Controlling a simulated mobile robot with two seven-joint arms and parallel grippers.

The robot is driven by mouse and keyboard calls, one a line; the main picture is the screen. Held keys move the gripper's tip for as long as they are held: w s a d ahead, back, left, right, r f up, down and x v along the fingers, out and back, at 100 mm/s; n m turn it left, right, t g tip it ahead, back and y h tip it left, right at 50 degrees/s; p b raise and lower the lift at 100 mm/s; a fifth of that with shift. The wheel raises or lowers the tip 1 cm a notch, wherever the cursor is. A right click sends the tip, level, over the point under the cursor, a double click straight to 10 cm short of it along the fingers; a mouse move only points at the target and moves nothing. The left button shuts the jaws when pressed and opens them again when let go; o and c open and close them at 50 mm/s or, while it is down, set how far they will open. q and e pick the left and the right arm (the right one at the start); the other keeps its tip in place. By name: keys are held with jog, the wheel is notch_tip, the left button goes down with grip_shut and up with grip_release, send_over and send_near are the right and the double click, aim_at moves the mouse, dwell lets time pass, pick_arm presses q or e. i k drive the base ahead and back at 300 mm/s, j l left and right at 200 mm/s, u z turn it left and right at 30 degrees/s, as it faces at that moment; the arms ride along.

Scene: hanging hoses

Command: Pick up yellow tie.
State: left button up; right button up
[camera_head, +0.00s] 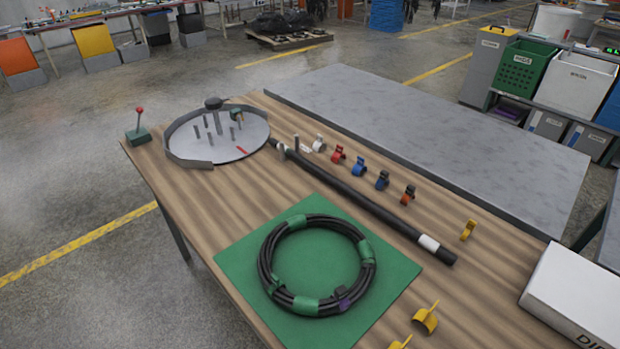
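A small yellow tie (467,230) stands on the wooden table to the right of the black hose's white-banded end. Two larger yellow pieces lie near the front edge of the view: one curved yellow piece (426,319) and another (400,343) partly cut off by the frame. I cannot tell which yellow piece the task means. Ties in other colours stand in a row: white (319,143), red (338,154), blue (359,166), dark blue (382,180) and orange-black (408,195). Neither of my grippers is in view.
A coiled black hose (265,262) with green ties lies on a green mat (234,260). A straight black hose (350,192) crosses the table. A round pegged plate (255,130) sits at the far left, a white box (575,295) at the right. A grey surface (430,130) adjoins behind.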

aim_at(470, 226)
jog(key=i+l+z, duration=0.1)
jog(key=i+z, duration=0.3)
jog(key=i+j+z, duration=0.1)
jog(key=i+z, duration=0.3)
jog(key=i+j+z, duration=0.25)
jog(key=i+z, duration=0.15)
jog(key=i, duration=0.15)
jog(key=i+j+z, duration=0.45)
jog(key=l, duration=0.1)
